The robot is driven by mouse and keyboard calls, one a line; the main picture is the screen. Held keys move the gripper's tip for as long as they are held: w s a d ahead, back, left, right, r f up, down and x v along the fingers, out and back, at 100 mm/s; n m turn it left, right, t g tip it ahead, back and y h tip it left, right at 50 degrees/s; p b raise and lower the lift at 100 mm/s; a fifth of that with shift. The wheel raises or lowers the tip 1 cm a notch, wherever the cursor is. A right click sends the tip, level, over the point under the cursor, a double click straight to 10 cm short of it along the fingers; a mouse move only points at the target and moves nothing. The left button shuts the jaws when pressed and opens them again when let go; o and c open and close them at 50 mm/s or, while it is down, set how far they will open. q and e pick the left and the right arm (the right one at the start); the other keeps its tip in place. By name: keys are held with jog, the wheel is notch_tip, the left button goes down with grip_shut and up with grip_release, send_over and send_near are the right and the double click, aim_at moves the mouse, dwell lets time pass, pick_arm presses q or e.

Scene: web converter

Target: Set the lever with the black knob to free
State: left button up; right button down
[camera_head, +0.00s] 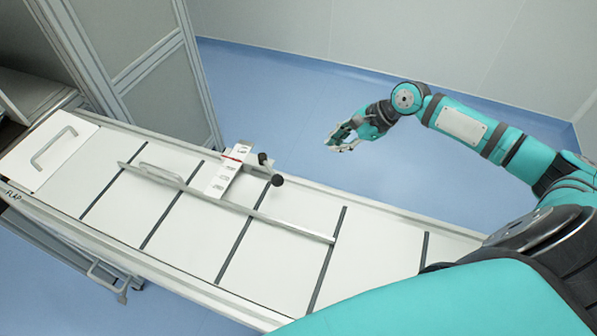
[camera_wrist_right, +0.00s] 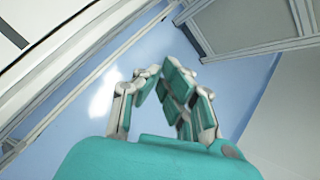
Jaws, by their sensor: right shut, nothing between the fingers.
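The lever's black knob (camera_head: 277,180) sits at the near end of a short dark lever on the machine top in the head view. A second dark end (camera_head: 262,158) shows just behind it. Beside the lever, to its left, is a white label plate (camera_head: 222,176) with small red and dark markings, too small to read. My right gripper (camera_head: 342,138) is shut and empty, beyond the machine's far edge and to the right of the knob, well apart from it. Its fingers also show in the right wrist view (camera_wrist_right: 160,82); the lever does not. My left gripper is not in view.
The long white machine top (camera_head: 270,235) has dark slots and a metal rail (camera_head: 285,226) along it. A white flap with a handle (camera_head: 48,150) is at the left end. A grey framed panel (camera_head: 150,70) stands behind. Blue floor (camera_head: 270,95) beyond the machine is clear.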

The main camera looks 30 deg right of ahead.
aim_at(277, 180)
jog(key=s+a+r+n+g+y, duration=0.1)
jog(key=s+a+r+g+y, duration=0.1)
jog(key=s+r+g, duration=0.4)
jog(key=a+f, duration=0.2)
jog(key=w+a+f+t+p, duration=0.1)
jog(key=a+f, duration=0.1)
jog(key=w+a+f+t, duration=0.1)
jog(key=a+f, duration=0.1)
jog(key=a, duration=0.1)
jog(key=shift+w+p, duration=0.15)
jog(key=shift+p, duration=0.25)
jog(key=shift+w+a+f+p, duration=0.15)
jog(key=shift+a+p, duration=0.35)
jog(key=shift+a, duration=0.7)
jog(key=shift+w+a+f, duration=0.1)
jog(key=shift+a+f, duration=0.15)
jog(key=shift+a, duration=0.4)
